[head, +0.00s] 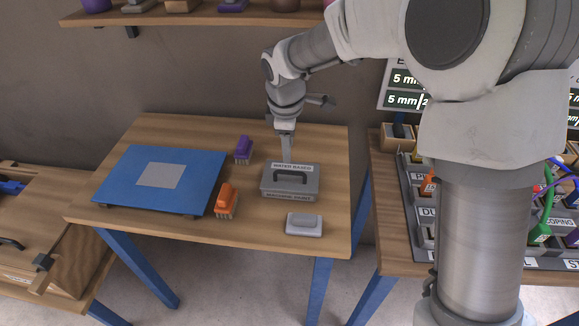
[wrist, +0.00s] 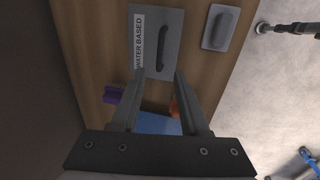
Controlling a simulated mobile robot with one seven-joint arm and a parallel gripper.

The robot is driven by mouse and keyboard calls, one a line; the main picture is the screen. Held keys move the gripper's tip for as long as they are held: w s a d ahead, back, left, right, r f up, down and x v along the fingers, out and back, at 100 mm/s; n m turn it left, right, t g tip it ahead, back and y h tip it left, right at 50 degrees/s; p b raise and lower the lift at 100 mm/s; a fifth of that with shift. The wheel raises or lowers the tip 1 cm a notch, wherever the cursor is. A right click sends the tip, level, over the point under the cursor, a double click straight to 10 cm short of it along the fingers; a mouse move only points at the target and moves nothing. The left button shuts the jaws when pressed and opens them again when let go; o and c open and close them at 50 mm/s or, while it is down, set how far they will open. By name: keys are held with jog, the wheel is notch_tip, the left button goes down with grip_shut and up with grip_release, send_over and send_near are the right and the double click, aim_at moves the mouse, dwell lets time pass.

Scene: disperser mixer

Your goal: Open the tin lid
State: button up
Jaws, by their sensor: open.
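The grey tin (head: 290,192) stands on the wooden table, with "WATER BASED" and "MACHINE PAINT" labels. Its lid (head: 304,172) carries a dark arched handle (head: 290,177) and looks closed. In the wrist view the lid (wrist: 152,22) and handle (wrist: 168,38) lie just beyond the fingertips. My gripper (head: 286,158) is over the back edge of the tin, pointing down. In the wrist view my gripper (wrist: 158,75) is open, with nothing between its fingers. The gap between fingertips and lid cannot be told.
A grey block with a raised grip (head: 304,223) lies in front of the tin. An orange brush (head: 226,200) and a purple brush (head: 243,150) stand to its left, beside a blue board (head: 195,165). A second table (head: 395,215) with a tool rack is at right.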

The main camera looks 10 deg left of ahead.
aim_at(289, 173)
jog(key=f, duration=0.3)
jog(key=w+f, duration=0.1)
jog(key=f, duration=0.5)
jog(key=shift+w, duration=0.4)
grip_shut()
dwell(0.8)
